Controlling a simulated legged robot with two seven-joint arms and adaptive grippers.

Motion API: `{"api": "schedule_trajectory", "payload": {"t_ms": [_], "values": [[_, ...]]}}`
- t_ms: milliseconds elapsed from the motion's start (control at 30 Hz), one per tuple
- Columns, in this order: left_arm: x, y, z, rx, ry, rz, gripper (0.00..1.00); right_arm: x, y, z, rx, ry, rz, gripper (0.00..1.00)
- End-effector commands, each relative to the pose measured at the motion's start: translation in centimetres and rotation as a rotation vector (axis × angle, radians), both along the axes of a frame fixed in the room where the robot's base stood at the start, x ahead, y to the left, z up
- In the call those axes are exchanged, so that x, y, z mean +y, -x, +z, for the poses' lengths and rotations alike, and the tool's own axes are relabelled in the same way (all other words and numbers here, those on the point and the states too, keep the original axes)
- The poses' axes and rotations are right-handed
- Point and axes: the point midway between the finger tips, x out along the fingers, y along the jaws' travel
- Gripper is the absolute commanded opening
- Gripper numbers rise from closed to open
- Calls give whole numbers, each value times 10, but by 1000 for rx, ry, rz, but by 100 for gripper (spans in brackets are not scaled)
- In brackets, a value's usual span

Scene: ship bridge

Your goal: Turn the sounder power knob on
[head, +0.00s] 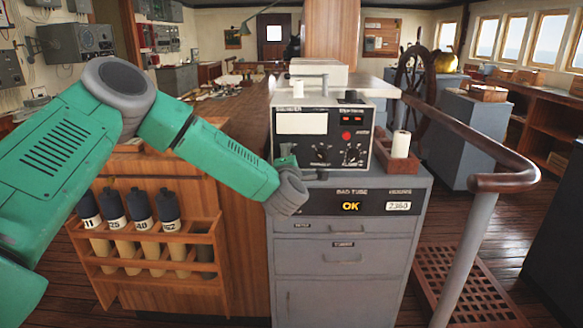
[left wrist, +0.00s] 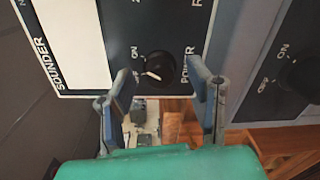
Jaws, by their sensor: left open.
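The sounder (head: 288,150) is a black-fronted box with a white display, standing on a grey cabinet. Its power knob (head: 321,153) is the left of two dark knobs low on the panel. In the left wrist view the round black knob (left wrist: 160,68) has a white mark pointing to the lower left, below the ON label. OFF is hard to read behind a finger. My left gripper (head: 296,163) is at the lower left of the panel. In the wrist view its open fingers (left wrist: 164,82) stand either side of the knob; contact cannot be told. My right gripper is not in view.
A second panel (left wrist: 280,80) with an ON/OFF knob shows at the right of the wrist view. In the head view, a wooden box with a white roll (head: 401,145) stands right of the sounder. A handrail (head: 470,150) curves farther right. A bottle rack (head: 150,255) is below my arm.

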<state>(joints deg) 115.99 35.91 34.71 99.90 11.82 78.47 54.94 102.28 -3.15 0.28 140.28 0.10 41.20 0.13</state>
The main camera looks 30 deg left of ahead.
Motion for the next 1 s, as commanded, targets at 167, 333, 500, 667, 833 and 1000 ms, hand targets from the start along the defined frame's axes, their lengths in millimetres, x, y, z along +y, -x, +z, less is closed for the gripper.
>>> {"api": "schedule_trajectory", "payload": {"t_ms": [167,333,500,667,833,1000], "values": [[-21,31,1,3,0,-6,46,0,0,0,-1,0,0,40],[-42,60,2,3,-3,-7,46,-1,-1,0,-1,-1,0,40],[-55,79,3,2,-3,-7,46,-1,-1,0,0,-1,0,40],[-58,86,3,1,-3,-6,46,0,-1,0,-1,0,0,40],[-58,87,3,1,-3,-5,46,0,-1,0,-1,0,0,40],[-58,87,3,1,-2,-4,46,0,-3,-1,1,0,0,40]]}}
